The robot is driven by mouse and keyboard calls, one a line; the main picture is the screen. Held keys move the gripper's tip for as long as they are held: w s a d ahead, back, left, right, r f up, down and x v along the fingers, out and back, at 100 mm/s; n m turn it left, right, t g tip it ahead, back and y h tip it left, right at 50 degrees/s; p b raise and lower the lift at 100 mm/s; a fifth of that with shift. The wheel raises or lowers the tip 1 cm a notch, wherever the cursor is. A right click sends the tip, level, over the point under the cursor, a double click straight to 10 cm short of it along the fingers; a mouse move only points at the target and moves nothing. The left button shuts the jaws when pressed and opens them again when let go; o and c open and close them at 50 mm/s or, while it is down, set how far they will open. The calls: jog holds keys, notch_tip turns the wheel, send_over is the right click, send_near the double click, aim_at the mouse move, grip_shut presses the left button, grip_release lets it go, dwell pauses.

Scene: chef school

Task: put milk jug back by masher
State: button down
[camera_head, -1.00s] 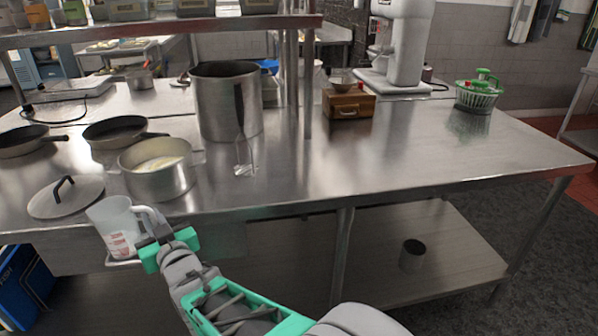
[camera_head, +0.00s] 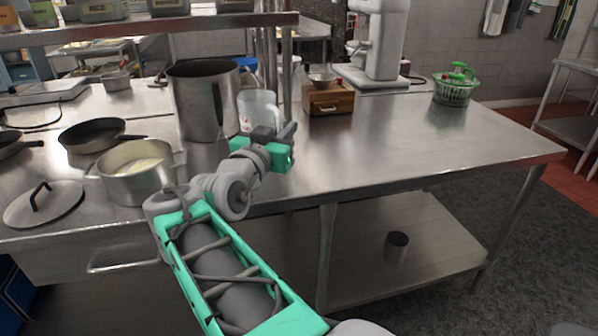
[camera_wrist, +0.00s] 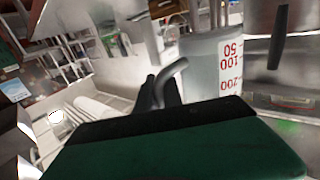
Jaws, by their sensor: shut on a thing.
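The clear milk jug (camera_head: 258,108) with red markings is at the far end of my gripper (camera_head: 268,137), to the right of the tall steel pot. My gripper is shut on the jug's handle. The jug appears upright. I cannot tell whether its base touches the counter, because my gripper covers it. The masher is not clearly visible now; the counter in front of the tall pot is partly covered by my arm.
The tall steel pot (camera_head: 203,104) is close on the jug's left. A shallower pot (camera_head: 138,180), a pan (camera_head: 91,136) and a lid (camera_head: 44,205) are further left. A wooden box (camera_head: 328,100) stands behind right. The steel counter (camera_head: 430,150) is clear toward the right.

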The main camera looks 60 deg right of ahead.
jog(key=shift+m+g, duration=0.4)
jog(key=shift+g, duration=0.2)
jog(key=d+f, duration=0.4)
jog(key=s+d+f, duration=0.1)
jog(key=d+f, duration=0.3)
jog(key=d, duration=0.1)
jog(key=s+d+f, duration=0.1)
jog(key=d+f, duration=0.3)
jog(key=d, duration=0.1)
jog(key=shift+d, duration=0.2)
jog(key=shift+f, duration=1.5)
jog(key=shift+f, duration=0.15)
jog(key=c, duration=1.5)
grip_release()
